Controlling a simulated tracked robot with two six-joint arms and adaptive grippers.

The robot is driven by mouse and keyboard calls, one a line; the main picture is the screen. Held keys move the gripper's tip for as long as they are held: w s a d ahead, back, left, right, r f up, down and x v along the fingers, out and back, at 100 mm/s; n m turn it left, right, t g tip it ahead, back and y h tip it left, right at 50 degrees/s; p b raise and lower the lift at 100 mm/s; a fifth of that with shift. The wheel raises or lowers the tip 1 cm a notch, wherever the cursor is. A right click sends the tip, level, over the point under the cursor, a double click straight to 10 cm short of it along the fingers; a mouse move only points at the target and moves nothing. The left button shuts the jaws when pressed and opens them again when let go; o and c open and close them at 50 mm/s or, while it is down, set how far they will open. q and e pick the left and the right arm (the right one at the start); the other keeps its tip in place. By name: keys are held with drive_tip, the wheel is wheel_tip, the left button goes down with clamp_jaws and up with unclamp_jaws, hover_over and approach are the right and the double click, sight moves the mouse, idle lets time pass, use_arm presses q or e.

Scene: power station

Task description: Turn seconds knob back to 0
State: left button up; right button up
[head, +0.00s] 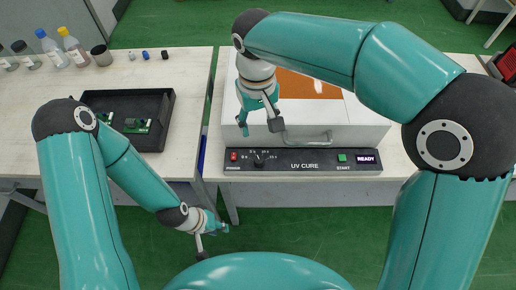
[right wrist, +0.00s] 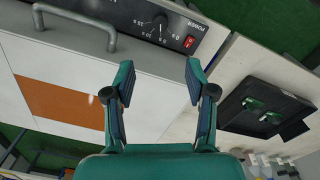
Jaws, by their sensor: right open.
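The seconds knob (head: 258,160) is a small dark knob on the black front panel of the UV CURE unit (head: 345,168), with a printed scale around it. It also shows at the top of the right wrist view (right wrist: 158,22), upside down; its exact pointer setting is too small to read surely. My right gripper (head: 259,126) is open and empty above the unit's front part, apart from the knob. In the right wrist view its two fingers (right wrist: 160,80) are spread, with nothing between them. My left gripper (head: 212,241) hangs low in front of the tables, fingers apart and empty.
A red power switch (head: 234,156) sits left of the knob; a green START button (head: 342,158) and a READY display (head: 366,158) are right. A metal handle (head: 308,140) juts out above the panel. A black tray (head: 160,135) with green boards lies on the left table.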

sight(259, 159)
wheel_tip(259, 159, down, 16)
drive_tip(key=shift+d+f+p, duration=0.1)
drive_tip(key=shift+p, duration=0.2)
clamp_jaws()
idle(0.4)
